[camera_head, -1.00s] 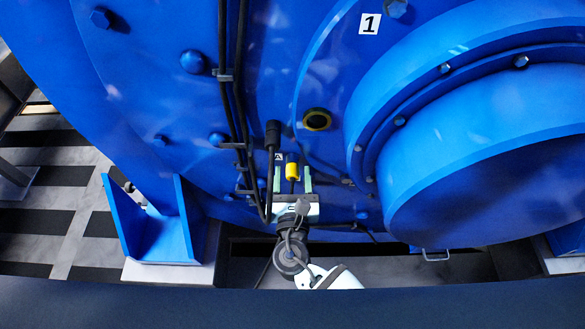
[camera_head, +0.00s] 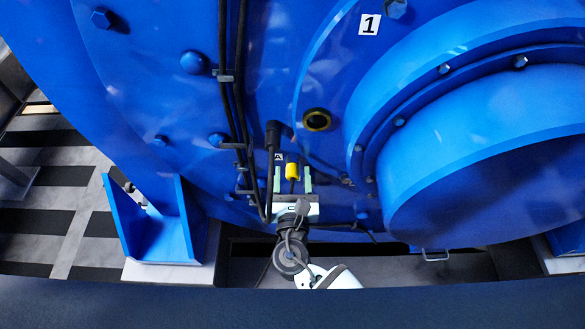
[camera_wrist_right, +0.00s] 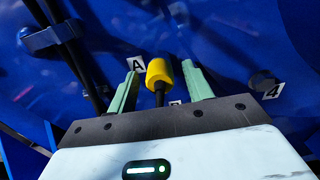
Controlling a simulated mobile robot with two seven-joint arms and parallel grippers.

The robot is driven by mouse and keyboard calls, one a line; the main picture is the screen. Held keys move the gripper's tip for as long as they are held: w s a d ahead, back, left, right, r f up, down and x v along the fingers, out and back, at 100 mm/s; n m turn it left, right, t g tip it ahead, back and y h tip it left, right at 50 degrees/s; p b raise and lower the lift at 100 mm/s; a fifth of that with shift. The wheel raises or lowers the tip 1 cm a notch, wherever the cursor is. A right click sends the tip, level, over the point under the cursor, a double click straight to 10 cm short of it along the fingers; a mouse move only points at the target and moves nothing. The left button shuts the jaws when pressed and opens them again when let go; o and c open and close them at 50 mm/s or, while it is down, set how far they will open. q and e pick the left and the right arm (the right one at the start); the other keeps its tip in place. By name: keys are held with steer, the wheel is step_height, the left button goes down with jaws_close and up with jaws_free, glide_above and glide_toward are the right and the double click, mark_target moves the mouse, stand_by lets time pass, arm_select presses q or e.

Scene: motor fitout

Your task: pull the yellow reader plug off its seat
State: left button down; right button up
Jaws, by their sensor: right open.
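The yellow reader plug (camera_head: 292,171) is on the front of the blue motor housing, with a dark cable coming out of its near end. In the right wrist view the yellow plug (camera_wrist_right: 159,72) lies between the two green fingers, with a gap on each side. My right gripper (camera_head: 292,178) is open around the plug and not visibly touching it. Its fingers also show in the right wrist view (camera_wrist_right: 162,80). The plug's far end and its seat are hidden. My left gripper is not in view.
A black cable (camera_head: 238,100) runs down the housing in clips, left of my right gripper. A black connector (camera_head: 272,135) is close by on the left. A yellow-rimmed hole (camera_head: 317,120) is up and right. Tags "A" (camera_wrist_right: 137,63) and "4" (camera_wrist_right: 272,92) flank the gripper.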

mark_target(293, 178)
jaws_close()
stand_by(0.4)
steer(key=shift+s, duration=0.1)
steer(key=shift+s+p, duration=0.4)
steer(key=shift+s, duration=1.05)
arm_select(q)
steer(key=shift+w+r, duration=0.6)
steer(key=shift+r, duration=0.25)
arm_select(e)
steer(key=shift+s, duration=1.4)
